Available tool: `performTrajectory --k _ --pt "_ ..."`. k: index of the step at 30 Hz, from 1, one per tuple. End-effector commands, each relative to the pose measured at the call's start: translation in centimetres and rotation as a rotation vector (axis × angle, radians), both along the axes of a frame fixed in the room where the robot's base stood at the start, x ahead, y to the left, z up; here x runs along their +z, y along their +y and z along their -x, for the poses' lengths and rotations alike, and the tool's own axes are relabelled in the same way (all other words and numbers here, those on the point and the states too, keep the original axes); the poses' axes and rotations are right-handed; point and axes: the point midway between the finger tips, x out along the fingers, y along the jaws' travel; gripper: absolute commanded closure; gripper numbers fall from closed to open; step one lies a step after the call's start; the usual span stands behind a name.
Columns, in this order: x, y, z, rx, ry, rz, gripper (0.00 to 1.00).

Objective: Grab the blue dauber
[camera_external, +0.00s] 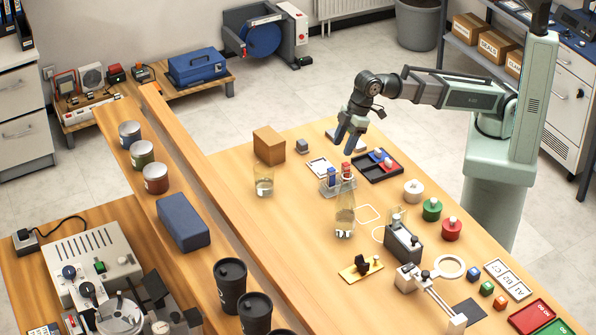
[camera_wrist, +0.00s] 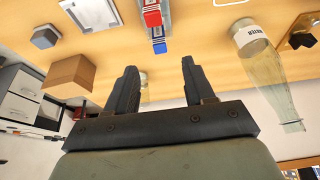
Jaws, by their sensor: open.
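A blue capped piece (camera_external: 331,175), which looks like the blue dauber, stands beside a red one (camera_external: 346,170) in a small clear holder (camera_external: 338,189) on the wooden table. In the wrist view, a blue piece (camera_wrist: 159,46) and a red piece (camera_wrist: 152,17) appear above the space between my fingers; they look like the same pair. My gripper (camera_external: 345,145) is open and empty, above and behind the holder. Its two fingers also show apart in the wrist view (camera_wrist: 158,75).
A tall glass flask (camera_external: 345,212) stands close in front of the holder. A glass beaker (camera_external: 264,180) and brown box (camera_external: 269,145) are left. A black tray (camera_external: 367,173) with blue and red pieces lies right. White, green and red pots stand further right.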

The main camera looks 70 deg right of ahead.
Motion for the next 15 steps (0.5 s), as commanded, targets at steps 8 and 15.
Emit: performTrajectory --k 8,15 --pt "-3.5 1.0 -1.1 0.000 0.001 0.002 0.47" --pt "-5.0 1.5 -1.5 0.000 -0.001 0.001 0.47"
